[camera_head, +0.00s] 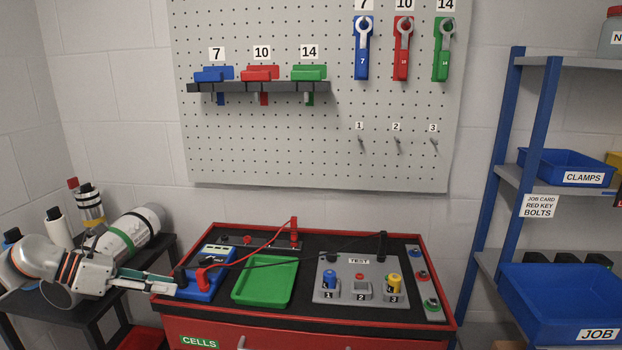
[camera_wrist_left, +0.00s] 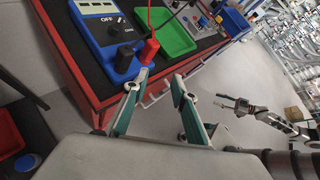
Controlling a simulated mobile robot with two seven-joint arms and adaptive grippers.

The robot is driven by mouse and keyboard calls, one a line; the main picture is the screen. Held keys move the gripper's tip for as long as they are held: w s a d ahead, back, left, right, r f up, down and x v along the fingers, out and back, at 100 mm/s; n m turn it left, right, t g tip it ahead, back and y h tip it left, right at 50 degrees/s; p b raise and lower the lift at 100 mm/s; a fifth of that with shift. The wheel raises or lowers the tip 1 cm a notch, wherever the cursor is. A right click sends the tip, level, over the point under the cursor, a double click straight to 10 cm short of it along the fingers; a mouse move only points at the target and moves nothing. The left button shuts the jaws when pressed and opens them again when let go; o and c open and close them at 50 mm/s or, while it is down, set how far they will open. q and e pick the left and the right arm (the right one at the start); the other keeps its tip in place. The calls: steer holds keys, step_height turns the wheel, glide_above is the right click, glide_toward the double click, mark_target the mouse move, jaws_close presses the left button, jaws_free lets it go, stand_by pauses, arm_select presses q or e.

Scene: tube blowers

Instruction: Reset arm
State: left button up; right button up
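My left gripper (camera_head: 172,284) comes in from the left, at the left edge of the red cart, close to the blue meter (camera_head: 205,285). In the left wrist view its two green-padded fingers (camera_wrist_left: 160,80) are apart with nothing between them. A red plug (camera_wrist_left: 150,48) on the meter (camera_wrist_left: 105,32) lies just beyond one fingertip; whether they touch cannot be told. My right gripper (camera_wrist_left: 238,106) shows small in the left wrist view, over the floor away from the cart. Its fingers look apart and empty. It is not in the head view.
The cart top holds a green tray (camera_head: 266,281) and a test block (camera_head: 358,281) with blue and yellow cells. Red and black leads cross above the tray. A dark side table stands left under my arm. A shelf with blue bins (camera_head: 560,294) stands right.

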arm_select(q)
steer(key=s+d+f+n+t+h, duration=0.25)
steer(key=d+f+n, duration=0.25)
steer(key=d+n, duration=0.35)
steer(key=s+d+f+n+t+h, duration=0.1)
steer(key=s+d+f+n+t, duration=0.35)
steer(key=d+n, duration=0.4)
steer(key=s+a+f+n+g+y+p, duration=0.1)
steer(key=s+f+n+y, duration=1)
steer(key=s+f+n, duration=1.1)
steer(key=shift+s+a+f+n+g, duration=0.15)
steer(key=shift+s+f+n+g, duration=0.2)
steer(key=shift+f+n+g, duration=0.25)
arm_select(e)
steer(key=shift+s+a+r, duration=0.25)
steer(key=shift+s+a, duration=0.15)
arm_select(q)
steer(key=shift+r, duration=0.1)
arm_select(e)
steer(key=shift+w+r, duration=0.1)
steer(key=shift+r, duration=0.1)
